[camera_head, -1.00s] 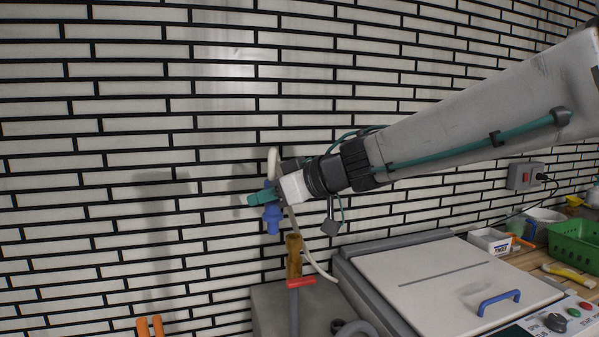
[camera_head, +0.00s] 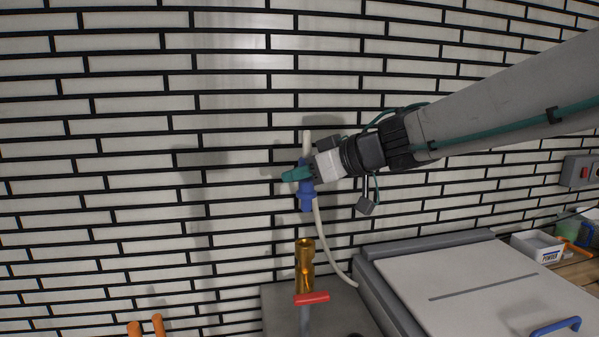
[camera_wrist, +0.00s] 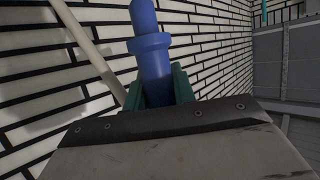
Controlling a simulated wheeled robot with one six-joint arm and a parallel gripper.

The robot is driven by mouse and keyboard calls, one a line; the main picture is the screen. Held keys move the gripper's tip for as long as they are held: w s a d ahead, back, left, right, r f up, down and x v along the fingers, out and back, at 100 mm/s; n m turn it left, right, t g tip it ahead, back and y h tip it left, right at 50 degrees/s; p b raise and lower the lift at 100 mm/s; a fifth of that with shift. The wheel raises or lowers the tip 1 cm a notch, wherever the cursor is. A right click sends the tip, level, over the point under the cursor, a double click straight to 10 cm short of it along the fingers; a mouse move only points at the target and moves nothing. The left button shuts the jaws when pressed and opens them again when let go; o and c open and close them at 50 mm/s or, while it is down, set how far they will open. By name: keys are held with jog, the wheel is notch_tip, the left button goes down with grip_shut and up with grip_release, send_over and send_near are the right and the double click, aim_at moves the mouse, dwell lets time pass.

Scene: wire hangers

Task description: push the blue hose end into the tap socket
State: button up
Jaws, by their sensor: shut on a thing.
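My gripper (camera_head: 299,174) is shut on the blue hose end (camera_head: 306,198), with its teal fingers around the upper part. The hose end points down and is about upright. It also shows in the wrist view (camera_wrist: 152,58), between the teal fingers. A pale hose (camera_head: 321,235) rises from its top, and a length of it hangs down behind to the right. The brass tap socket (camera_head: 304,262) stands below, its round opening facing up. A clear gap separates the hose end from the socket. A red tap handle (camera_head: 312,297) is on the front of the tap.
A grey machine with a pale lid (camera_head: 455,285) and a blue handle (camera_head: 556,327) stands at the right. The tiled wall (camera_head: 130,130) is close behind. Orange handles (camera_head: 146,325) show at the bottom left. A switch box (camera_head: 580,171) is on the wall.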

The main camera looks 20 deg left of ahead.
aim_at(311, 198)
jog(key=shift+s+a+f, duration=0.1)
jog(key=shift+f, duration=2.75)
jog(key=shift+f, duration=2.2)
jog(key=o, duration=1.1)
jog(key=v, duration=0.8)
jog(key=shift+f, duration=0.1)
